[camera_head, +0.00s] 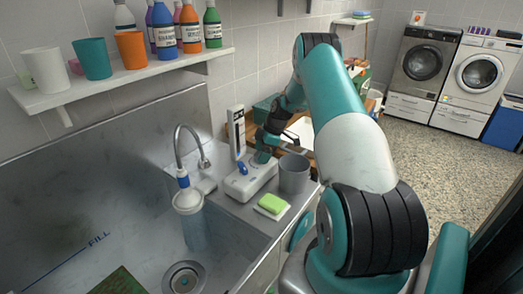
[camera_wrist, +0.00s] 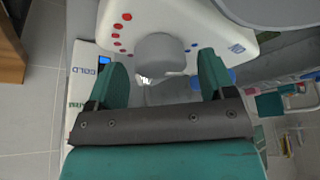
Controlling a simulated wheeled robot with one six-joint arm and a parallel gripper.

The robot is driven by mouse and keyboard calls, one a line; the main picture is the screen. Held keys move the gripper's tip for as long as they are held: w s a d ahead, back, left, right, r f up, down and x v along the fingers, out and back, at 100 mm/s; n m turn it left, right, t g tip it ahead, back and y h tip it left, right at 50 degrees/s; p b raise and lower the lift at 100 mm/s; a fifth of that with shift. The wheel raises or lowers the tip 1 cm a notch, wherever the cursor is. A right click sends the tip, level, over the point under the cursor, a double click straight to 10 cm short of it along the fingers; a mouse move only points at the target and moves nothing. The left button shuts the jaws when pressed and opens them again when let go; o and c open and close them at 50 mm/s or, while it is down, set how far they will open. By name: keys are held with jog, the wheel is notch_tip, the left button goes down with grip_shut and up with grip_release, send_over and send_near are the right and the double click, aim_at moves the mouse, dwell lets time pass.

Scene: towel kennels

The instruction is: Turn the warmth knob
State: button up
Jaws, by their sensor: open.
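The warmth knob (camera_wrist: 160,52) is a round grey knob on a white control box (camera_wrist: 200,25), with red dots to one side of it and blue dots to the other. The same box (camera_head: 238,188) stands on the counter beside the sink in the head view, where my gripper hides the knob. My gripper (camera_head: 262,157) is over the box's top. In the wrist view my gripper (camera_wrist: 163,70) is open, with one teal finger to each side of the knob's near edge. I cannot tell whether either finger touches it.
An upright white gauge (camera_head: 237,132) stands close behind the box. A grey cup (camera_head: 294,173) and a green sponge (camera_head: 272,203) are to its right. The tap (camera_head: 182,140) and steel sink (camera_head: 130,215) lie left. A bottle shelf (camera_head: 130,78) hangs above.

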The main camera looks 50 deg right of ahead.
jog(key=shift+w+a+f, duration=0.1)
jog(key=shift+f, duration=0.15)
jog(key=c, duration=0.9)
